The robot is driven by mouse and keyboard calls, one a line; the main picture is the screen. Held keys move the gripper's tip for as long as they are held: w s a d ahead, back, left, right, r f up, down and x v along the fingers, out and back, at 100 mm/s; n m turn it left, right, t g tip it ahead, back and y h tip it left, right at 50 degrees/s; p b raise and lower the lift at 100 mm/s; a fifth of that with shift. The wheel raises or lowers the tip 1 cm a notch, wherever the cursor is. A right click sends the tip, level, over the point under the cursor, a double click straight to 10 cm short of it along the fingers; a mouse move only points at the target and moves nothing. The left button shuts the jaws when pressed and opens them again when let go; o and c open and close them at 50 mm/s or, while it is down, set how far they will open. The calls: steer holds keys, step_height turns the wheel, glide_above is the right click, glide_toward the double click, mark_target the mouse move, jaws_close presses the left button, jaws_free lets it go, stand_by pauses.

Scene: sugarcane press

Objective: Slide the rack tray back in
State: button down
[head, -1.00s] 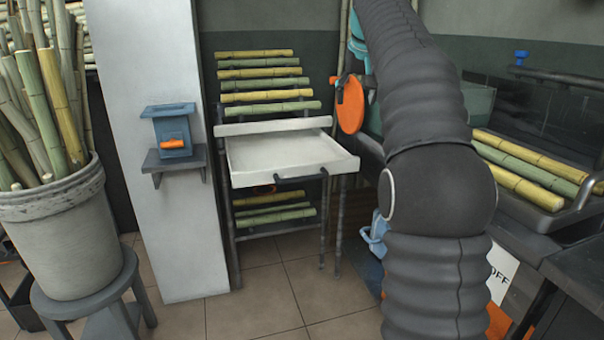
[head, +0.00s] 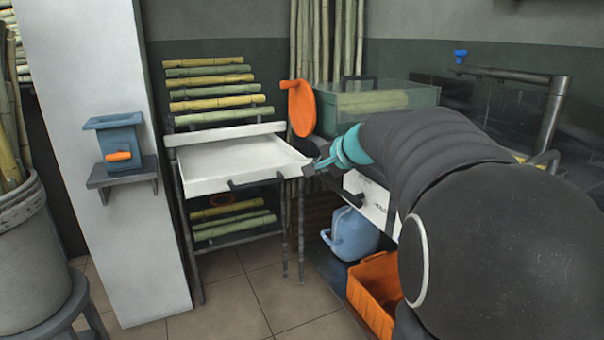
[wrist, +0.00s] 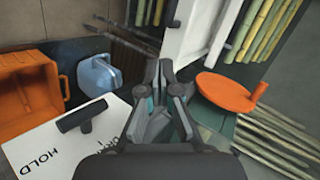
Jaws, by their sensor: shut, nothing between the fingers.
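The white rack tray (head: 235,160) sticks out of the rack of cane stalks in the head view, with a dark handle (head: 256,181) on its front. My gripper (head: 312,170) is at the tray's right front corner in the head view. In the wrist view the gripper (wrist: 167,72) has its fingertips together with nothing between them, close to the white tray (wrist: 196,45). I cannot tell whether the fingers touch the tray. The tray's handle is not clearly seen in the wrist view.
An orange disc (head: 302,108) stands right of the rack; it also shows in the wrist view (wrist: 232,90). A blue jug (head: 352,234) and an orange crate (head: 376,290) are below my arm. A white pillar (head: 105,220) with a blue box (head: 117,141) stands left. Floor before the rack is clear.

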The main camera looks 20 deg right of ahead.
step_height(320, 180, down, 2)
steer(key=m, duration=0.2)
steer(key=m+t+h, duration=0.1)
steer(key=m+h, duration=0.1)
glide_toward(298, 172)
step_height(298, 172, down, 4)
steer(key=w+p, duration=0.1)
steer(key=w, duration=0.3)
steer(key=shift+w+r, duration=0.15)
steer(key=shift+r, duration=0.05)
steer(key=shift+w+a+f, duration=0.1)
steer(key=shift+w, duration=0.6)
